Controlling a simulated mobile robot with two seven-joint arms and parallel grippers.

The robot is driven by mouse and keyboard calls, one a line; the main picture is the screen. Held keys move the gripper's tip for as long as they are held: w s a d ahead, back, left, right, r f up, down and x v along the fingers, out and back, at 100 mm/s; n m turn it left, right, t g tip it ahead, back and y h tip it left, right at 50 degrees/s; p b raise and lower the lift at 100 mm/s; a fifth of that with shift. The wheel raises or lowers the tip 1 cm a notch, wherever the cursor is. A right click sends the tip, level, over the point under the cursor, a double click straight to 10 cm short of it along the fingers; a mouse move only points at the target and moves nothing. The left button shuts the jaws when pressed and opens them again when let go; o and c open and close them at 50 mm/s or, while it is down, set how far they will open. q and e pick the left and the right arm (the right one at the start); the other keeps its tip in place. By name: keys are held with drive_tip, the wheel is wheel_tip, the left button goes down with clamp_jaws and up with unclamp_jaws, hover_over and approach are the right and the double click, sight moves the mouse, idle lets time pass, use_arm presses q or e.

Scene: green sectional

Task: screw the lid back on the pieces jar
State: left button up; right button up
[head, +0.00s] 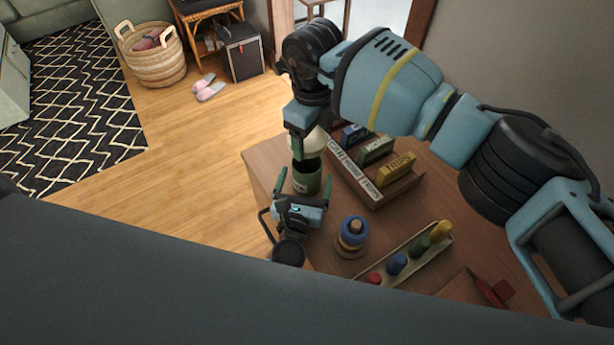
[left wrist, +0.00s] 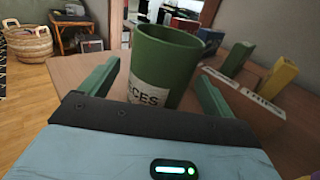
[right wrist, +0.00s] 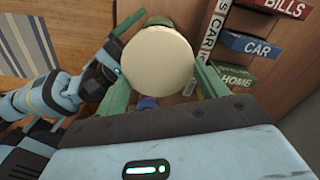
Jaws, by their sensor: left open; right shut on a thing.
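The green pieces jar (head: 308,184) stands upright and open-topped near the left edge of the wooden table. In the left wrist view the jar (left wrist: 168,62) shows part of its white label, and its inside is mostly hidden. My left gripper (head: 304,181) is open, with one finger on each side of the jar. My right gripper (head: 302,150) is shut on the cream round lid (head: 311,142), held above the jar with a dark gap between. In the right wrist view the lid (right wrist: 157,60) lies between the fingers and covers most of the jar.
A wooden sorter (head: 373,192) with labelled blocks stands right of the jar. A ring stacker (head: 353,232) and a tray of coloured pegs (head: 443,247) stand nearer me. A red object (head: 494,292) lies at the lower right. Open floor (head: 190,170) is left of the table.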

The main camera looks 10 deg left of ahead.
use_arm(q)
drive_tip(key=shift+w, duration=1.15)
drive_tip(key=c, duration=1.5)
use_arm(e)
drive_tip(key=shift+f, duration=2.5)
drive_tip(key=shift+f, duration=0.1)
drive_tip(key=shift+f, duration=0.75)
drive_tip(key=shift+f, duration=0.55)
